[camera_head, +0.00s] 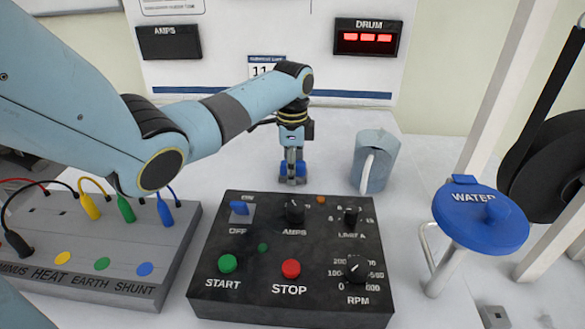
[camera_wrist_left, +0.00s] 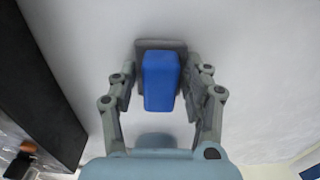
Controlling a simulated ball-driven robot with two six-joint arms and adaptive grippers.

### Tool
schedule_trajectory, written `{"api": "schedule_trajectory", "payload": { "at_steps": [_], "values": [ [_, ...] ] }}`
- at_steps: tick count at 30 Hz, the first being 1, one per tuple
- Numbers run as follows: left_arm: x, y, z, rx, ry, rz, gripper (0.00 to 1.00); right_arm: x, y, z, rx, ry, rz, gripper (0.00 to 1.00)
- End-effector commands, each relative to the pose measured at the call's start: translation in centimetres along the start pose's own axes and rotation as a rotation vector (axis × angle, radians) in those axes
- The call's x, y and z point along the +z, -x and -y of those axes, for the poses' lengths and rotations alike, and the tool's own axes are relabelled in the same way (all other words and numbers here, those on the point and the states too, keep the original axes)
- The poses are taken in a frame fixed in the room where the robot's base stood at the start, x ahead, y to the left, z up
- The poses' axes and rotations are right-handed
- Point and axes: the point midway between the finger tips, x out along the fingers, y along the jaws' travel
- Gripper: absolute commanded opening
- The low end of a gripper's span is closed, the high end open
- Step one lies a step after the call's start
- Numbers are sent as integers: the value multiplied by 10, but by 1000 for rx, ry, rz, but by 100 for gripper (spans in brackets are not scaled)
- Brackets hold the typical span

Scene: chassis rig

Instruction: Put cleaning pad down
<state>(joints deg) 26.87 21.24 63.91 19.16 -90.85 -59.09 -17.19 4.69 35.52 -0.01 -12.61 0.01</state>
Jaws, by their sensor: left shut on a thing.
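The cleaning pad (camera_wrist_left: 161,80) is a blue block with a grey plate at its far end in the left wrist view. My left gripper (camera_wrist_left: 160,88) is shut on it, with one finger on each side. In the head view the left gripper (camera_head: 292,168) points down behind the black control box, and blue parts of the pad (camera_head: 283,170) show around the fingertips. The pad is at or just above the white table; I cannot tell whether it touches. My right gripper is not in view.
The black control box (camera_head: 245,300) stands just in front of the gripper. A grey-blue jug (camera_head: 372,168) stands to its right. A grey terminal box (camera_head: 130,235) with plugged cables is at the left. A blue WATER valve (camera_head: 470,225) is at the right.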

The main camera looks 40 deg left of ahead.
Motion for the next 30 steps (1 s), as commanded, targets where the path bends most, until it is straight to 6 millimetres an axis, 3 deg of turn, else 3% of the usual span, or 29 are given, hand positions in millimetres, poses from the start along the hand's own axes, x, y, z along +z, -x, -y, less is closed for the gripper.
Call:
{"api": "schedule_trajectory", "payload": {
  "at_steps": [2, 3, 8, 16, 20, 30],
  "values": [
    [0, -2, 0, 1, 0, 0, 13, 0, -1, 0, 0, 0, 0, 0],
    [0, -3, 0, 1, 0, 1, 50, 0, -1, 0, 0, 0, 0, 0],
    [0, -2, 0, 1, 0, 1, 70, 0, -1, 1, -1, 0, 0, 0],
    [0, -2, 0, 0, 0, 1, 72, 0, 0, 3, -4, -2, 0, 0],
    [0, 9, 1, -2, 0, 0, 72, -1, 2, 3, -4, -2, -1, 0],
    [0, 83, 1, -4, 0, 0, 72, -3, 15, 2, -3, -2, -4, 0]
  ]
}}
